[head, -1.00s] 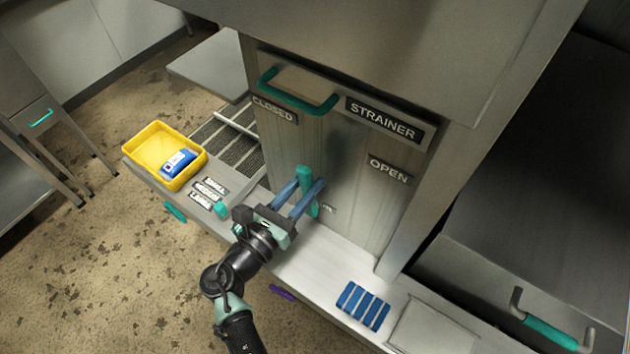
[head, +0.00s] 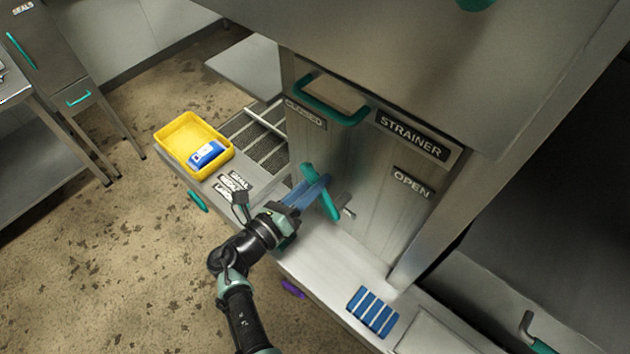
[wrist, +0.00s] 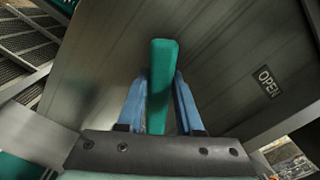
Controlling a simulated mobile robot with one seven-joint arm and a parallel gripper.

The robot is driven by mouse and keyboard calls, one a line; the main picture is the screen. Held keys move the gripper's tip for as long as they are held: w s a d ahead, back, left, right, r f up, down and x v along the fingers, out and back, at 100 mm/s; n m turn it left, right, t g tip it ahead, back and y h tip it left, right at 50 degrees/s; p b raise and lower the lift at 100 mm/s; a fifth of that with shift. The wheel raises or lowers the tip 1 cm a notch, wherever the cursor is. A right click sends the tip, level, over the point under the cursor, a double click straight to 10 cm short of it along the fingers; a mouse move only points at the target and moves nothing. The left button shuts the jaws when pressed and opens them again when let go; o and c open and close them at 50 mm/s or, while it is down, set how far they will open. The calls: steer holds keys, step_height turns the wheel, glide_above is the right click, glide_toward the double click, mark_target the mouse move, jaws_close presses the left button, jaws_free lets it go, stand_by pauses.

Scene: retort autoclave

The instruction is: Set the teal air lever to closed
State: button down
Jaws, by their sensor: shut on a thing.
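The teal air lever (head: 319,190) is on the steel panel under the STRAINER label, tilted with its upper end to the left. An OPEN label (head: 412,183) is to its right; a label at the panel's upper left (head: 305,113) is partly blurred. My gripper (head: 316,188) has its blue fingers on either side of the lever and is shut on it. In the wrist view the lever (wrist: 162,85) stands between the two fingers (wrist: 160,100). The OPEN label also shows there (wrist: 269,82). The lever's pivot end is hidden in the wrist view.
A teal handle (head: 330,103) juts from the panel above the lever. A yellow bin (head: 177,133) with a blue item (head: 207,155) is on the ledge at left. A blue striped pad (head: 372,311) lies on the ledge at right.

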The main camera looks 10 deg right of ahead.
steer(key=shift+f, duration=0.1)
steer(key=c, duration=0.6)
jaws_free()
steer(key=shift+o, duration=0.2)
steer(key=b+v, duration=0.2)
steer(key=v, duration=1.1)
